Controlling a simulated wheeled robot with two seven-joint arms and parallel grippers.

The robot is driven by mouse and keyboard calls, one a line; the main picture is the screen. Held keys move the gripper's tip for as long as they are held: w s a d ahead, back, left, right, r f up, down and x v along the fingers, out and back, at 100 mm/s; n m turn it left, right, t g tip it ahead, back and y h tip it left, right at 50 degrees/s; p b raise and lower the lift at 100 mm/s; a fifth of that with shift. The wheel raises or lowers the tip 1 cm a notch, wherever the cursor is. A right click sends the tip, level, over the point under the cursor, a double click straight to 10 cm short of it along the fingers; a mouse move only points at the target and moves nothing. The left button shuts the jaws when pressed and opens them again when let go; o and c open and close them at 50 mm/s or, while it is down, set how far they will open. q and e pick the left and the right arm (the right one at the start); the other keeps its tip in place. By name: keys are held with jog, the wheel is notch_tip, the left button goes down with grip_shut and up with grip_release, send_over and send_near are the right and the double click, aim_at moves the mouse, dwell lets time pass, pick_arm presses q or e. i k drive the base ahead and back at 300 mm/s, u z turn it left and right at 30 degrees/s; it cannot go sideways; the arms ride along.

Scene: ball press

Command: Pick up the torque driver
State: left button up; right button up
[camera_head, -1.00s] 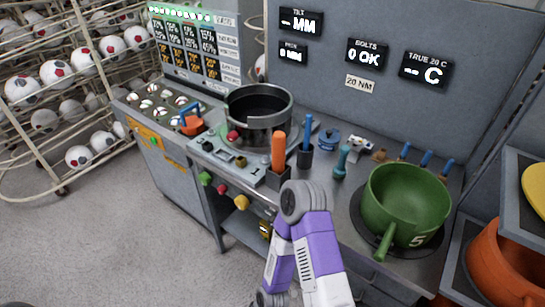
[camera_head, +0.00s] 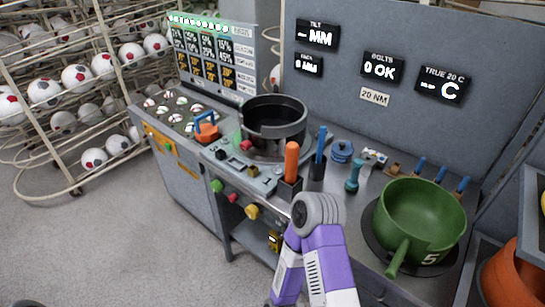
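I cannot tell for sure which tool is the torque driver. An orange-handled tool (camera_head: 292,160) stands upright in a dark square holder (camera_head: 289,188) near the front edge of the bench. A blue-handled tool (camera_head: 321,144) stands upright in another dark holder (camera_head: 316,171) just behind and to the right. A purple and white arm of mine bends at a grey joint in front of the bench, right of the orange handle. Neither gripper shows.
A dark round pot (camera_head: 274,122) stands left on the bench (camera_head: 345,205), beside an orange clamp-like item (camera_head: 206,130). A green pan (camera_head: 422,215) sits at the right. A teal tool (camera_head: 354,177) stands between. A ball rack (camera_head: 75,190) is at the left; the floor before it is clear.

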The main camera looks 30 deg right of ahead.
aim_at(291, 157)
jog(key=u, duration=1.2)
jog(key=i, duration=0.65)
jog(key=z, duration=2.8)
